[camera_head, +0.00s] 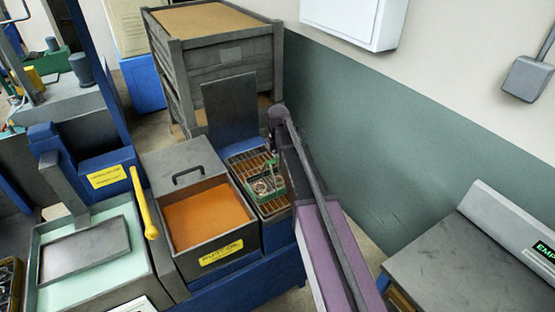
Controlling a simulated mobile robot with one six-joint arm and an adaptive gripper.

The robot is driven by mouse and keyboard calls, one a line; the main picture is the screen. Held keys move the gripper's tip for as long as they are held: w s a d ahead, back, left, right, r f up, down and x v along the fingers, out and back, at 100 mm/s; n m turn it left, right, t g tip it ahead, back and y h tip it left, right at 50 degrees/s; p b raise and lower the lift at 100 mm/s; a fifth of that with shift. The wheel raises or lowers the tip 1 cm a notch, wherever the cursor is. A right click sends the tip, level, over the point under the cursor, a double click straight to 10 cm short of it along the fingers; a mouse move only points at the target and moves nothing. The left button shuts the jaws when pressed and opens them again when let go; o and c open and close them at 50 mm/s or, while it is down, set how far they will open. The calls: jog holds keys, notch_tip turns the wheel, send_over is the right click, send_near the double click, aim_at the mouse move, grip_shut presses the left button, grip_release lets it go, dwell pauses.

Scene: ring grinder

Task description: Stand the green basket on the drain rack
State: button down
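The green basket (268,187), a small wire basket with a green edge and pale ring-like parts inside, shows at the middle of the head view. It is over the drain rack (275,207), a tan slatted grate in a dark frame right of the orange tank. I cannot tell whether the basket rests on the grate or hangs just above it. My arm comes up from the bottom and bends down at the rack. My gripper (271,157) is small and dark, at the basket's far side. Its fingers are too small and partly hidden to read.
A yellow handle (143,203) and a pale green tank (85,240) stand farther left. Grey crates (225,57) stand behind. A wall and a grey bench (450,265) are right.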

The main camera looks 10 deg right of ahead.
jog(key=shift+f, duration=0.1)
jog(key=c, duration=0.5)
grip_release()
